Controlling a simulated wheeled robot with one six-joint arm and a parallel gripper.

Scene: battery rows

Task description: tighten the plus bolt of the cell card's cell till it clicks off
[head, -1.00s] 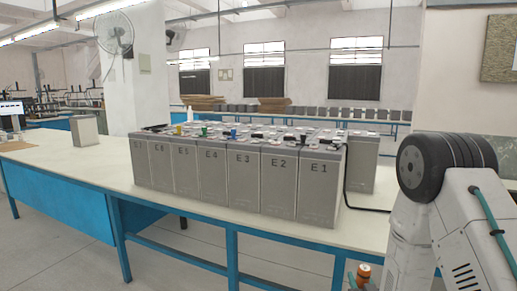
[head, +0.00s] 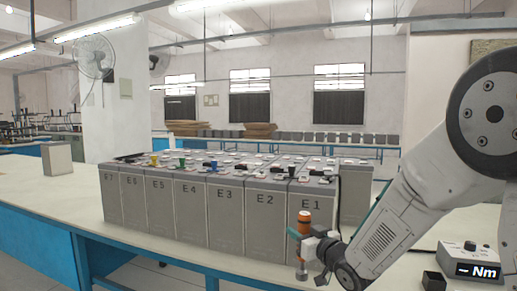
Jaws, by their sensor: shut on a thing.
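A block of grey battery cells stands on the bench, with the front faces marked E1 (head: 311,204), E2 (head: 265,212), E3 (head: 225,210) and on to E7 at the left. Bolts and links on the cell tops are too small to tell apart, and plus marks cannot be read. My gripper (head: 306,243) is shut on an upright tool with an orange top (head: 304,218) and a metal lower end. The tool shows in front of the E1 cell, apart from the cell tops. No cell card can be made out.
A grey meter box (head: 470,262) reading "– Nm" sits at the right, beside a small dark open holder (head: 434,281). Yellow, green and blue pieces stand on the cell tops. A lone grey cell (head: 57,158) stands at the left. The bench top (head: 40,190) is mostly clear there.

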